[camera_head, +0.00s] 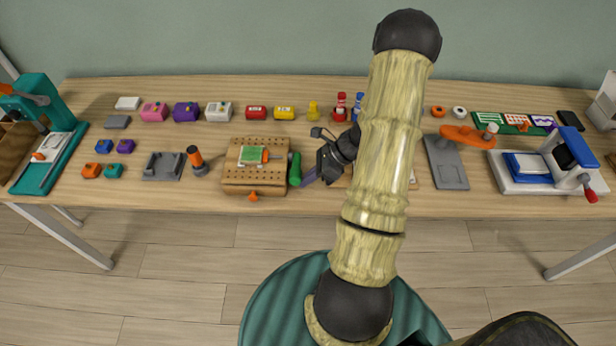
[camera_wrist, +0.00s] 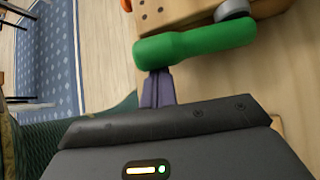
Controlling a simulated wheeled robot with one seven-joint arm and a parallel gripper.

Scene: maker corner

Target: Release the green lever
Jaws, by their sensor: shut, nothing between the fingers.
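The green lever (camera_head: 295,169) is a rounded green handle at the right side of a wooden pegboard block (camera_head: 253,189) in the head view. In the wrist view the green lever (camera_wrist: 195,45) lies across the upper middle, with a grey round pivot (camera_wrist: 232,10) beside its right end. My gripper (camera_head: 307,179) is just right of the lever's lower part. In the wrist view my gripper (camera_wrist: 157,78) has its purple fingers together and empty, their tips at the lever's lower edge. I cannot tell whether they touch it.
The block carries a green and white piece (camera_head: 250,155) and an orange knob (camera_head: 253,196) at its front. An orange-topped tool (camera_head: 195,158) stands left of it. A grey base with an orange arm (camera_head: 447,165) stands to the right. Bare tabletop (camera_head: 210,195) lies along the front edge.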

